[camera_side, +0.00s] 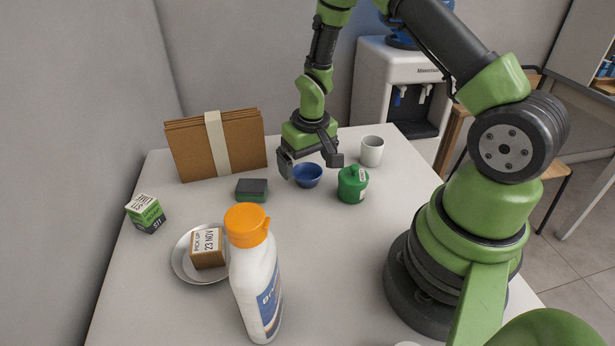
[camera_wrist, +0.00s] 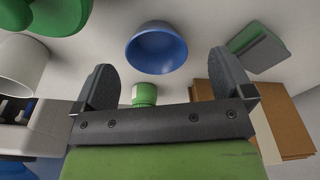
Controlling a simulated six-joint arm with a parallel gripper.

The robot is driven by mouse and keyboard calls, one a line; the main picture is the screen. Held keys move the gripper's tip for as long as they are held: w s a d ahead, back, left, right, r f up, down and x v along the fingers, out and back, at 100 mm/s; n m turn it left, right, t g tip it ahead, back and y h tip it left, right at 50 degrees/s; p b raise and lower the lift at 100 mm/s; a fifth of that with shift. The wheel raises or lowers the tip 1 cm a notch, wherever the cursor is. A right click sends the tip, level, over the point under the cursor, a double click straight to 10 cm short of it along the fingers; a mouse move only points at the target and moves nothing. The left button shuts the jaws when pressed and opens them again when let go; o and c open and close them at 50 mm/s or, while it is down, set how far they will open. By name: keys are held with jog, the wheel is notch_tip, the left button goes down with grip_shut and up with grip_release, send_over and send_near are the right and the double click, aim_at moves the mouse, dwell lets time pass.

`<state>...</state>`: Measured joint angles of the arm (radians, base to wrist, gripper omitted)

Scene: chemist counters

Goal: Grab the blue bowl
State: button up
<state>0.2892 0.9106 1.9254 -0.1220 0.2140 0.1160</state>
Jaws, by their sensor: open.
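The blue bowl (camera_side: 308,176) stands upright on the white table near its back middle. It also shows in the wrist view (camera_wrist: 156,48), beyond the fingers and roughly centred between them. My gripper (camera_side: 311,165) is open and empty, its fingers spread to the left and right of the bowl in the side view. In the wrist view my gripper (camera_wrist: 162,75) has a wide gap with nothing in it. The bowl appears apart from both fingers; the exact height of the fingers above it is hard to tell.
Close to the bowl are a green lidded jar (camera_side: 352,186), a white cup (camera_side: 372,151) and a dark sponge (camera_side: 252,190). Cardboard folders (camera_side: 188,150) stand behind. An orange-capped bottle (camera_side: 256,285), a metal plate (camera_side: 184,268) with a brown box and a green-white box (camera_side: 146,213) are nearer.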

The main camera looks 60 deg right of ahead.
aim_at(308, 171)
jog(key=shift+w+d+f, duration=0.1)
jog(key=shift+d+f, duration=0.05)
jog(key=shift+f, duration=0.8)
jog(key=shift+d+f, duration=0.1)
jog(key=shift+f, duration=0.8)
jog(key=c, duration=1)
jog(key=shift+r, duration=0.1)
